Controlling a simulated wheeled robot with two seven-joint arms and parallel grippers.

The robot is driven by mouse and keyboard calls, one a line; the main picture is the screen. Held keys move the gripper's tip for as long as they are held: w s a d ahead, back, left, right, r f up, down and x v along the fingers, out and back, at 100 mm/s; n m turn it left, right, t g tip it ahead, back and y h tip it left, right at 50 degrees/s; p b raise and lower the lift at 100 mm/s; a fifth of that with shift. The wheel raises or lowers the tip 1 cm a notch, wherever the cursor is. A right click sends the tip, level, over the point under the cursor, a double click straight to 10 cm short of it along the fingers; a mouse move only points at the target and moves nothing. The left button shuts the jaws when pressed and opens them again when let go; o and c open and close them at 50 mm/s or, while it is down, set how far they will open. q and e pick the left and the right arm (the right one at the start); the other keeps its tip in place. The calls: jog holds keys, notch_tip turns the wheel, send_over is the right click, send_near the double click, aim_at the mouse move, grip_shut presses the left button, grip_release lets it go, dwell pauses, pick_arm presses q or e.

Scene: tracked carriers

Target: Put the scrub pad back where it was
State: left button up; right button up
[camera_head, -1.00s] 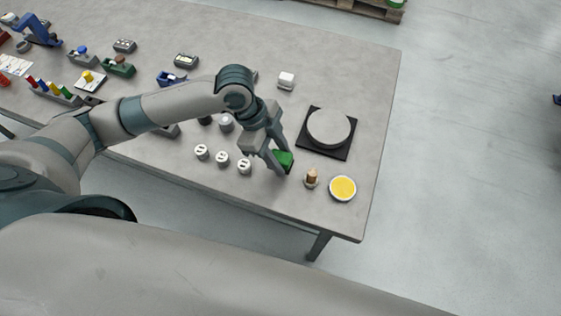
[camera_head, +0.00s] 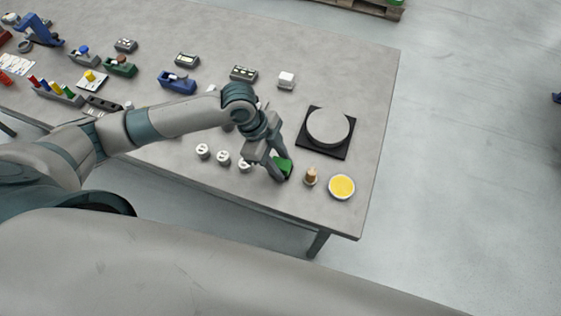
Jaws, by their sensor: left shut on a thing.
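The green scrub pad (camera_head: 284,166) is between the fingers of my left gripper (camera_head: 279,171), which is shut on it. The gripper points down over the front right part of the grey table (camera_head: 300,70). I cannot tell whether the pad touches the table top. The fingers hide part of the pad. My right gripper is not in view.
A small brown-topped item (camera_head: 311,176) and a yellow-filled dish (camera_head: 341,186) stand just right of the gripper. A round grey disc on a black square base (camera_head: 343,152) lies behind them. Several white round pieces (camera_head: 223,157) stand to the left. The table's front edge is close.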

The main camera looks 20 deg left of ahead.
pick_arm(q)
jog(key=shift+f, duration=0.15)
jog(key=o, duration=1)
jog(key=shift+r, duration=0.2)
jog(key=shift+a+r+b, duration=0.3)
jog(key=shift+r+b, duration=0.05)
jog(key=shift+r, duration=0.15)
jog(key=b+v, duration=0.3)
jog(key=v, duration=0.8)
